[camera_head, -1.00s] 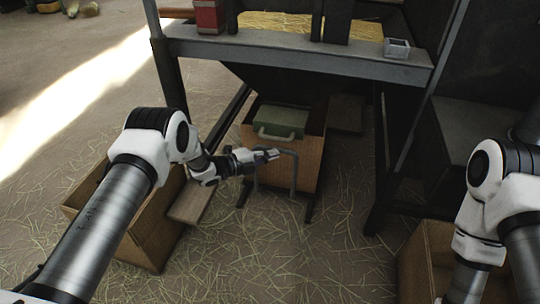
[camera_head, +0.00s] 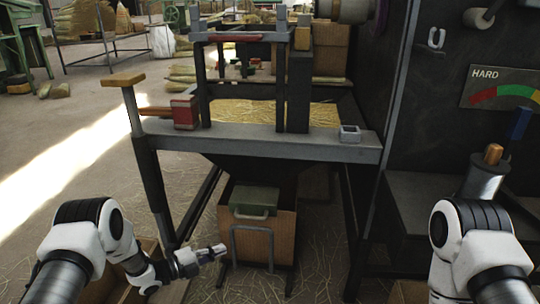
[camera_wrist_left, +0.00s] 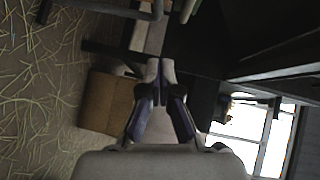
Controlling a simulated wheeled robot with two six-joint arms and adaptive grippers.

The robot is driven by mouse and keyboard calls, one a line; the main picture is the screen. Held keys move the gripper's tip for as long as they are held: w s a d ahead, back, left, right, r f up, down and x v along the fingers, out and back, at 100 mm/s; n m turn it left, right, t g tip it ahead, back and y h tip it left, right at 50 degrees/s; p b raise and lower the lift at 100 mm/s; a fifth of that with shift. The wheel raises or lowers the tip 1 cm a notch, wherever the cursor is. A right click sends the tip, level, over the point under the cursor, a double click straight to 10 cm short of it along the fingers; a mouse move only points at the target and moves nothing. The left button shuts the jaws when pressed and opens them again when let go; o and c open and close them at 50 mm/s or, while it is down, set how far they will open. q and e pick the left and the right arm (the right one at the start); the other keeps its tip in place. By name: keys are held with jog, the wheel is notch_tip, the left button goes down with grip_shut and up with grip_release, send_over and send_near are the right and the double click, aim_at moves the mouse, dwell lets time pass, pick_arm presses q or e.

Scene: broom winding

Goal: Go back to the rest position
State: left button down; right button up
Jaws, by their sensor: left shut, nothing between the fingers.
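My left gripper (camera_head: 212,253) is low at the left in the head view, in front of and left of the cardboard box under the machine. Its fingers are shut with nothing between them; the closed fingertips also show in the left wrist view (camera_wrist_left: 160,72). The gripper appears apart from the box and from its grey metal handle. My right arm (camera_head: 470,240) shows at the lower right of the head view, bent downward; its gripper is out of the frame.
The cardboard box (camera_head: 270,222) holds a green case (camera_head: 254,200) under the machine's grey crossbar (camera_head: 260,142). A lever post (camera_head: 148,170) stands near my left arm. A dark panel with a HARD gauge (camera_head: 503,88) is at the right. Straw-strewn floor lies at the left.

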pick_arm(q)
jog(key=s+d+f+n+g+y+p, duration=0.1)
jog(key=s+d+f+n+y, duration=0.15)
jog(key=s+n, duration=0.35)
jog(key=s+d+f+n+g+y, duration=0.1)
jog(key=s+d+f+n+y, duration=0.2)
jog(key=s, duration=0.6)
jog(key=s+a+f+n+g+y, duration=0.25)
jog(key=s+a+n+g, duration=0.25)
jog(key=s+n, duration=0.6)
jog(key=s+a+f+n+g+y, duration=0.1)
jog(key=s+a+n+g+y, duration=0.4)
jog(key=s, duration=1.1)
notch_tip(320, 180, up, 38)
jog(key=n+t+p, duration=0.1)
jog(key=p, duration=3.7)
jog(key=shift+w+d+h, duration=0.4)
